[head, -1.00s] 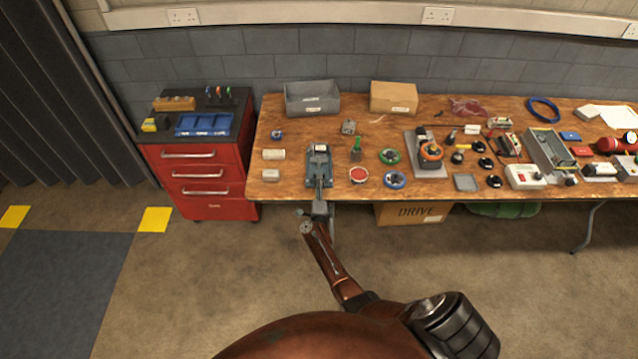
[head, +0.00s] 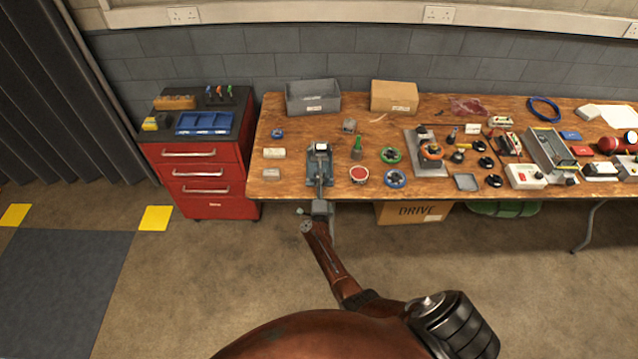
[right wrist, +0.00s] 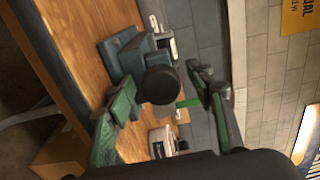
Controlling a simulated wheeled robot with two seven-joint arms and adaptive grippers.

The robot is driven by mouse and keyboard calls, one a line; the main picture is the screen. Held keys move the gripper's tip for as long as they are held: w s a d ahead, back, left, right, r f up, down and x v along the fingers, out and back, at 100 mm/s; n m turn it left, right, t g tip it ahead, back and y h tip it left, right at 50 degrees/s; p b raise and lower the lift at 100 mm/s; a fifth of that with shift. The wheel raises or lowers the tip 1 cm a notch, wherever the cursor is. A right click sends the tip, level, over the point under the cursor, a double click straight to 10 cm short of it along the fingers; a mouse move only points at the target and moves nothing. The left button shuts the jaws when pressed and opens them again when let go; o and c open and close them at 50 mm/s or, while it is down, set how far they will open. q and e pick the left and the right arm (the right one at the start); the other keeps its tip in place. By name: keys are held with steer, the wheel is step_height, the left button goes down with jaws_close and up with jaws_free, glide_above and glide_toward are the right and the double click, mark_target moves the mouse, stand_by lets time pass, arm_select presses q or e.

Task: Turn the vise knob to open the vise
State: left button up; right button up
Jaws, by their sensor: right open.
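The blue-grey vise (head: 319,168) sits at the front edge of the wooden bench, left of its middle, with its screw end toward me. In the right wrist view the vise (right wrist: 127,55) shows with its round black knob (right wrist: 161,85) facing the camera. My right gripper (head: 319,208) is at the bench's front edge, just in front of the vise. In the right wrist view its green fingers (right wrist: 160,82) are open, one on each side of the knob, with gaps visible. Whether the fingertips reach past the knob is hard to tell. My left gripper is not in view.
A red drawer cabinet (head: 205,184) stands left of the bench (head: 275,110). A cardboard box (head: 410,212) is under the bench. The floor in front is clear.

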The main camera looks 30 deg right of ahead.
steer(key=v, duration=0.7)
steer(key=shift+a, duration=0.15)
